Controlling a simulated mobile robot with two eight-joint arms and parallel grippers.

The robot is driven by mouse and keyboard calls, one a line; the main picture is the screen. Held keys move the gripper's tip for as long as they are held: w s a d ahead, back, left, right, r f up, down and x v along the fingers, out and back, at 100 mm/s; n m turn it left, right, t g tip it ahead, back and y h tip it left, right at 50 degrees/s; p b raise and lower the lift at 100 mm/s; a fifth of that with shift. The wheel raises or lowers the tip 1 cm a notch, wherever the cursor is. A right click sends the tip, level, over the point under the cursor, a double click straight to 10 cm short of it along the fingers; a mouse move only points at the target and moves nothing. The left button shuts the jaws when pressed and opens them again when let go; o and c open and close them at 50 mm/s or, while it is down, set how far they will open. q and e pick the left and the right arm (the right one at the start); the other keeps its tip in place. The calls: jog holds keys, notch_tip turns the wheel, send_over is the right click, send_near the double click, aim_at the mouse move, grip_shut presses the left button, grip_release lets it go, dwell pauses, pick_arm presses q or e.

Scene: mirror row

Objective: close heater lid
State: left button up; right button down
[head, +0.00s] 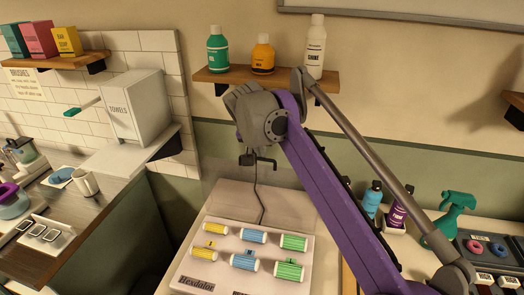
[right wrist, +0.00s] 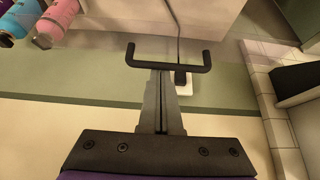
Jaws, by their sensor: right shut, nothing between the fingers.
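In the right wrist view a faint see-through pane (right wrist: 100,72) crosses the picture. My right gripper (head: 258,161) is shut and empty, above and behind the heater near the lid's upper part; whether it touches is unclear. Its black fingers also show in the wrist view (right wrist: 168,68). My left gripper is not in view.
A shelf (head: 215,75) with several bottles is above my right gripper. A towel box (head: 137,108) stands to the left. Bottles (head: 372,199) and a green spray bottle (head: 452,218) stand to the right. A dark cord (head: 259,200) runs down behind the heater.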

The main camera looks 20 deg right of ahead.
jog(key=s+a+f+t+h+b, duration=0.35)
jog(key=s+a+t, duration=0.45)
jog(key=s, duration=0.7)
jog(key=s+a+f+h+b, duration=0.1)
jog(key=s+a+f+b, duration=0.1)
jog(key=s+f, duration=0.1)
jog(key=s+a+f+t+h+b, duration=0.1)
jog(key=s+a+f+b, duration=0.1)
jog(key=f, duration=0.4)
jog(key=s+a+f+t+h+b, duration=0.1)
jog(key=s+a+f+b, duration=0.1)
jog(key=s+f, duration=0.2)
jog(key=shift+a+f+b, duration=0.35)
jog(key=shift+f, duration=0.25)
jog(key=shift+s+a+f, duration=0.1)
jog(key=shift+s+f, duration=0.1)
jog(key=shift+f, duration=0.4)
